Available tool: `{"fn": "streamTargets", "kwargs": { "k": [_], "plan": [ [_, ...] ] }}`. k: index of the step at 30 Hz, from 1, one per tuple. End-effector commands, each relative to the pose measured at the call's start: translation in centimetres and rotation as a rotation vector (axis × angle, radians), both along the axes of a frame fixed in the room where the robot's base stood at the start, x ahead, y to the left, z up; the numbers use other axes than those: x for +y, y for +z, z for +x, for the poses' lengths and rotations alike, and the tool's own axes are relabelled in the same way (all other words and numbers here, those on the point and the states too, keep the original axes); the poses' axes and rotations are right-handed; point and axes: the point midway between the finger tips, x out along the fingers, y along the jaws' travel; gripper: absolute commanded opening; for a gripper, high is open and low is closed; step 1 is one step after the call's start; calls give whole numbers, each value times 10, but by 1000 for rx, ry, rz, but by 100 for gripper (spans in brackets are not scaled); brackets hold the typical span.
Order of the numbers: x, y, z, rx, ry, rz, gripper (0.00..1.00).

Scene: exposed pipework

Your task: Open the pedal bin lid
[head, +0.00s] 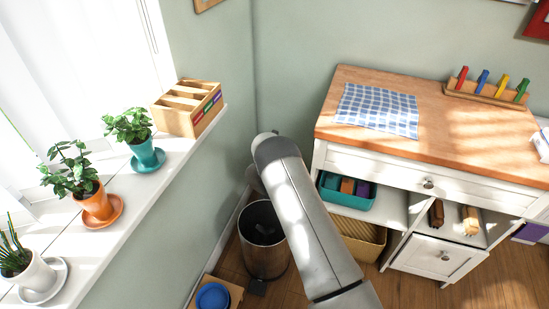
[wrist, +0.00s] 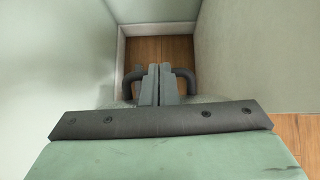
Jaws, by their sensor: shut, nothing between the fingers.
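The pedal bin (head: 264,262) is a metal cylinder on the floor in the wall corner, left of the cabinet in the head view. Its mouth looks dark and uncovered, with its right side behind my arm. A small pedal (head: 257,287) shows at its front foot. A grey piece (head: 254,179) stands above and behind the bin, partly hidden by my arm; I cannot tell whether it is the raised lid or part of my gripper. In the wrist view my gripper (wrist: 157,68) is shut and empty, pointing down at the floor corner. No bin is clearly visible there.
A cabinet with a wooden top (head: 430,140) stands to the right. The windowsill (head: 160,180) with several potted plants and a wooden organiser (head: 188,108) is on the left. A box with a blue bowl (head: 212,297) sits before the bin. Walls close in around my gripper.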

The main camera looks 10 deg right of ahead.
Motion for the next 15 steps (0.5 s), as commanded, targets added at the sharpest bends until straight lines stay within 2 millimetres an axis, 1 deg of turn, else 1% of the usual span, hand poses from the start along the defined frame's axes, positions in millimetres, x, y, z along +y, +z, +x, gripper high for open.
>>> {"fn": "streamTargets", "kwargs": {
  "k": [5, 8, 11, 15],
  "plan": [
    [0, 1, 0, 0, 0, 0, 0],
    [0, 7, -1, 0, 0, 0, 0],
    [1, 23, -2, -2, -1, 0, 0],
    [2, 51, -8, -1, -3, 1, 0]
  ]
}}
